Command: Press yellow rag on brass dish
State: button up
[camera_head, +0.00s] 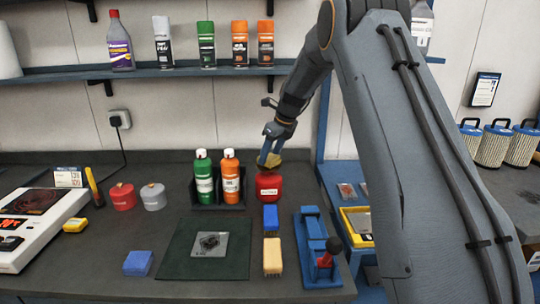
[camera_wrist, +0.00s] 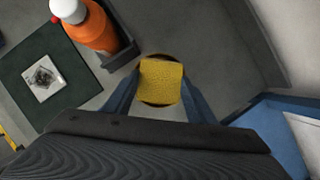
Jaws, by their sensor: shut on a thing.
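My gripper (camera_head: 271,150) is shut on a yellow rag (camera_head: 270,160), which looks like a folded square pad in the wrist view (camera_wrist: 161,82). The rag is held just above the top of a red can (camera_head: 268,188) on the grey bench. In the wrist view a round brownish rim, which looks like the brass dish (camera_wrist: 158,57), shows around the rag's edges. The rag hides most of this dish. I cannot tell whether rag and dish touch.
Green and orange bottles (camera_head: 231,177) stand in a dark rack left of the can. A shelf (camera_head: 180,74) runs behind.

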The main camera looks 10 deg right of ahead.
aim_at(270, 157)
jog(key=shift+f, duration=1.1)
dwell(0.9)
jog(key=shift+r, duration=0.15)
dwell(0.4)
jog(key=shift+r+p, duration=2.05)
jog(key=shift+r, duration=1.4)
